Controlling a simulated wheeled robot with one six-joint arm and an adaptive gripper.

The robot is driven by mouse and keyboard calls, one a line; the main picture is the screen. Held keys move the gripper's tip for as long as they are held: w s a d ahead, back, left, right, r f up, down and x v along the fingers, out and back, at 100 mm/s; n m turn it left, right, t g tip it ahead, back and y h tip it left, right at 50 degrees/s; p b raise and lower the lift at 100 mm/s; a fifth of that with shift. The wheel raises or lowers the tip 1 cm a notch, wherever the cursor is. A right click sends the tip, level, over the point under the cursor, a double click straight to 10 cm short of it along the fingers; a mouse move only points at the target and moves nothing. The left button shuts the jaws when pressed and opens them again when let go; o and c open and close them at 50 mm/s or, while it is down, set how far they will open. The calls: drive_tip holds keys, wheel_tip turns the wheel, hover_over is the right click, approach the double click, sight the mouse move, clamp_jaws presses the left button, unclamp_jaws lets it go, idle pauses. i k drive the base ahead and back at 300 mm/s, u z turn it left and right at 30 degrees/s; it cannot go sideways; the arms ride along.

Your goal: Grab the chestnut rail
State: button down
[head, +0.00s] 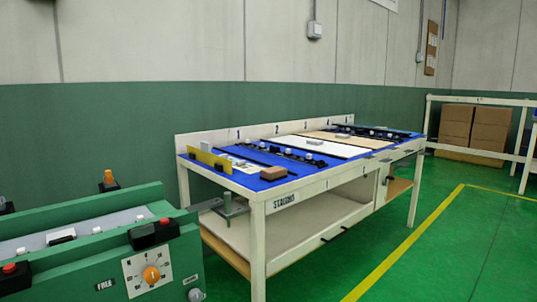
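A short reddish-brown piece (273,173) lies on the blue mat near the front left corner of the workbench (258,205). It is the closest match to a chestnut rail that I see, but it is too small to be sure. A longer yellow rail (209,161) stands on edge at the left end of the bench. Dark rails (291,153) with small white parts lie along the middle of the mat. My gripper is not in view.
A green machine (160,262) with a dial fills the lower left. A grey vise (231,206) juts from the bench's left corner. A white board (318,146) and a tan board lie on the mat. Green floor (440,240) is clear to the right; cartons (472,130) stand beyond.

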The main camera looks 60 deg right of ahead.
sight(273, 150)
drive_tip(key=z, duration=2.3)
drive_tip(key=k, duration=0.55)
drive_tip(key=z, duration=0.95)
drive_tip(key=k, duration=0.75)
drive_tip(key=z, duration=0.65)
drive_tip(key=i, duration=3.45)
drive_tip(key=u, duration=0.65)
drive_tip(key=i, duration=1.55)
drive_tip(key=u, duration=1.85)
drive_tip(key=i, duration=1)
drive_tip(key=u, duration=0.95)
